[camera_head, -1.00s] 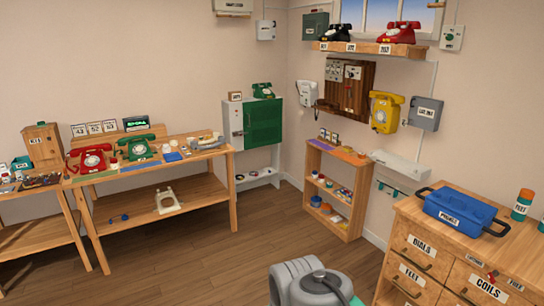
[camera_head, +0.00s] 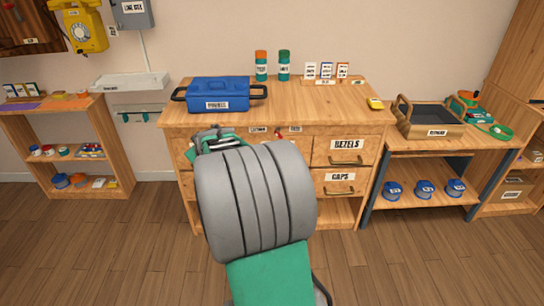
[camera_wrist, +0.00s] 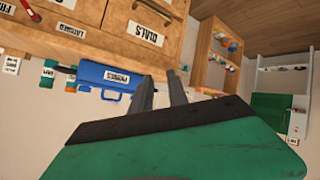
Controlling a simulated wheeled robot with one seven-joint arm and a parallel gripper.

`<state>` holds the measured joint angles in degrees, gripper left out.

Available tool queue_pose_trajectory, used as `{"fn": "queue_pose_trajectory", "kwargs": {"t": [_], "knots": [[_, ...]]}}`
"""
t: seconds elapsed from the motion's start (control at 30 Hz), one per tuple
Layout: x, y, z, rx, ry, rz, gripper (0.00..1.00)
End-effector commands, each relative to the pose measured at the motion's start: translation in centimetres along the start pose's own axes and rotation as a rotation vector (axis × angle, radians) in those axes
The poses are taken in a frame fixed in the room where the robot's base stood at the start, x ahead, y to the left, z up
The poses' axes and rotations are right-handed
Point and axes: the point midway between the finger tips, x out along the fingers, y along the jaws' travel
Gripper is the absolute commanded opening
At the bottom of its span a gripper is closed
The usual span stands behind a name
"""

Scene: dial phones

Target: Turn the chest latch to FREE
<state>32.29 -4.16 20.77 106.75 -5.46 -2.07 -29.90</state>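The wooden drawer chest (camera_head: 290,98) stands ahead of me in the head view. Its latch (camera_head: 280,131) is a small red-tipped piece below the top edge, between two small labels, the right one FREE (camera_head: 295,129). In the wrist view the red part of the latch (camera_wrist: 11,9) shows at the upper left corner. Its exact angle is too small to tell. My gripper (camera_wrist: 159,76) is open and empty, its two fingers apart. In the head view it is by the chest's upper left front, left of the latch and apart from it; my arm hides the middle drawers.
A blue toolbox (camera_head: 218,92) sits on the chest top at left, with two capped bottles (camera_head: 284,66) behind. A low shelf (camera_head: 100,120) stands left. A bench with a wooden tray (camera_head: 432,128) stands right. The floor in front is clear.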

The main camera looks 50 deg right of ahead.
Motion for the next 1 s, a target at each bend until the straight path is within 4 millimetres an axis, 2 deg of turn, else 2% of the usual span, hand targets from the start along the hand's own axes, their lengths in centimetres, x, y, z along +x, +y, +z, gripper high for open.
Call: {"fn": "queue_pose_trajectory", "kwargs": {"t": [0.03, 0.1, 0.2, 0.3, 0.37, 0.47, 0.73, 0.83, 1.0], "knots": [[5.9, 4.0, 6.4, -0.018, 0.044, 0.116, 0.20], [9.5, 10.4, 10.8, -0.070, 0.115, 0.277, 0.20], [11.6, 17.4, 16.5, -0.139, 0.172, 0.470, 0.20], [11.6, 21.3, 19.5, -0.186, 0.198, 0.588, 0.20], [11.5, 22.4, 20.1, -0.200, 0.206, 0.620, 0.20], [12.1, 23.3, 19.8, -0.208, 0.210, 0.633, 0.20], [16.1, 26.0, 18.4, -0.207, 0.210, 0.630, 0.20], [16.9, 26.7, 18.1, -0.206, 0.209, 0.630, 0.20], [17.3, 27.0, 17.8, -0.205, 0.209, 0.629, 0.20]]}}
